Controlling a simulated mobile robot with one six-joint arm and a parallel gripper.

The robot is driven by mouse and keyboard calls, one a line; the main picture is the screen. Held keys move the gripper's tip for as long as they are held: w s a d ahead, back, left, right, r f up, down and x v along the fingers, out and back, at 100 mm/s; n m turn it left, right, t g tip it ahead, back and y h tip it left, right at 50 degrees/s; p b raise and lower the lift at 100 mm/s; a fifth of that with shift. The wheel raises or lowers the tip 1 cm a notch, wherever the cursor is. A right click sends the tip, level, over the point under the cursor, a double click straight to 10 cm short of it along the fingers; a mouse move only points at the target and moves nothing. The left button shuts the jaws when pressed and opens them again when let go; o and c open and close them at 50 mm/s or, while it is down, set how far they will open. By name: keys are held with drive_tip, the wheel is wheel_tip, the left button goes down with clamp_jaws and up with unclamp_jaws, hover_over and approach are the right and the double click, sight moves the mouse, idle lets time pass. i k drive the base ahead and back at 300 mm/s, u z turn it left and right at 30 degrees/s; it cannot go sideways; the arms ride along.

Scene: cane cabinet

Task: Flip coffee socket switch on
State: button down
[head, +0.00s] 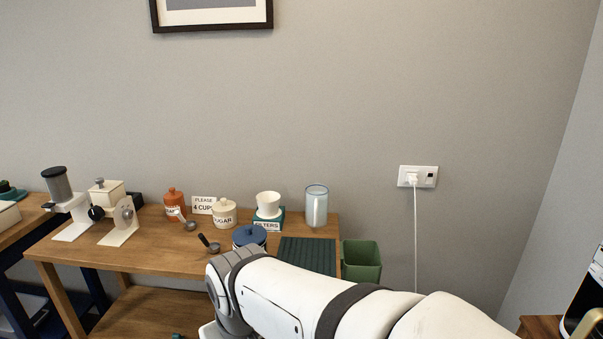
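A white wall socket plate (405,173) is on the grey wall, right of the wooden table. A white plug (412,179) sits in it, and its white cord (415,240) hangs straight down. A small dark switch (430,178) is at the right side of the plate; its on or off position is too small to tell. My white arm reaches in from the lower right, well below the socket. My gripper is not visible; the arm runs out of view at the bottom edge.
The wooden table (160,258) holds a grinder (60,185), an orange jar (173,202), a sugar jar (224,213), a white dripper (268,203) and a glass canister (316,205). The wall around the socket is clear.

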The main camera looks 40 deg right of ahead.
sight(428, 178)
drive_tip(key=z, duration=1.75)
drive_tip(key=i, duration=1)
drive_tip(key=u, duration=0.05)
